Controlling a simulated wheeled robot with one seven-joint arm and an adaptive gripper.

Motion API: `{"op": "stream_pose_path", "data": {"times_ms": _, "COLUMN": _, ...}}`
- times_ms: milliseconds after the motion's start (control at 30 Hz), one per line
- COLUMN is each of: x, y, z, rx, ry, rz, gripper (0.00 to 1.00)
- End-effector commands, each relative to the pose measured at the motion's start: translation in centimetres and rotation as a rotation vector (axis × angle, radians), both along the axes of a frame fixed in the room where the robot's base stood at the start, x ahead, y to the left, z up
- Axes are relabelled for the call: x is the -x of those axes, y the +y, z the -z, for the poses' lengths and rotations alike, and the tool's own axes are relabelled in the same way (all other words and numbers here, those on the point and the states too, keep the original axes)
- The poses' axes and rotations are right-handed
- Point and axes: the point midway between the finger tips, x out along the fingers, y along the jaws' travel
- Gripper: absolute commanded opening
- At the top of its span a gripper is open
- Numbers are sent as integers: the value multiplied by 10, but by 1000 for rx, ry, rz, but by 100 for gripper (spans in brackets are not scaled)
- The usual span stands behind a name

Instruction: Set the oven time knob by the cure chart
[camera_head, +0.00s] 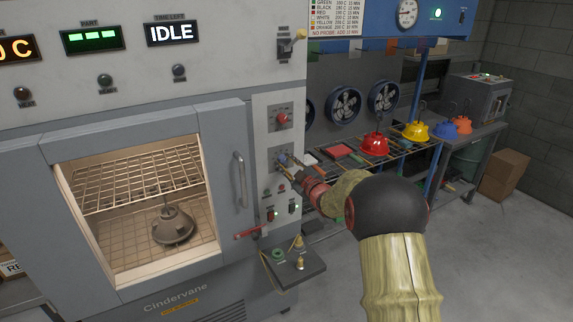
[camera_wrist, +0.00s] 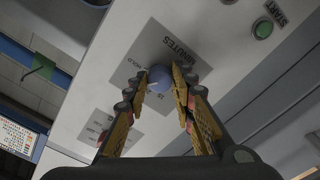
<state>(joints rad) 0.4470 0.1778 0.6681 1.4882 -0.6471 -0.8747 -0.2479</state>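The time knob (camera_wrist: 158,76) is round and blue on a grey plate marked MINUTES, with HOLD and 15 beside it; its exact setting is unclear. In the head view the knob (camera_head: 281,158) is partly hidden by my gripper (camera_head: 291,168). In the wrist view my gripper (camera_wrist: 160,78) has its fingers on both sides of the knob, apart; firm contact is not visible. The cure chart (camera_head: 335,18) lists colours with temperatures and minutes, small and cut off at the top. A dark grey-brown hood (camera_head: 173,228) stands inside the oven (camera_head: 222,150). The time-left display (camera_head: 171,33) reads IDLE.
A red knob (camera_head: 283,118) is above the time knob, with small switches below. A green START button (camera_wrist: 263,29) is on the panel. The oven door handle (camera_head: 240,178) is left of the panel. A small shelf (camera_head: 305,272) juts out below. Coloured hoods (camera_head: 416,130) stand at right.

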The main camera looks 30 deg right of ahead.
Motion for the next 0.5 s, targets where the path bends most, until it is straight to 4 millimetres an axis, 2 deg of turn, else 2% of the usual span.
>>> {"op": "stream_pose_path", "data": {"times_ms": 267, "x": 0, "y": 0, "z": 0, "rx": 0, "ry": 0, "rz": 0, "gripper": 42}}
{"op": "stream_pose_path", "data": {"times_ms": 500, "x": 0, "y": 0, "z": 0, "rx": 0, "ry": -1, "rz": -1, "gripper": 43}}
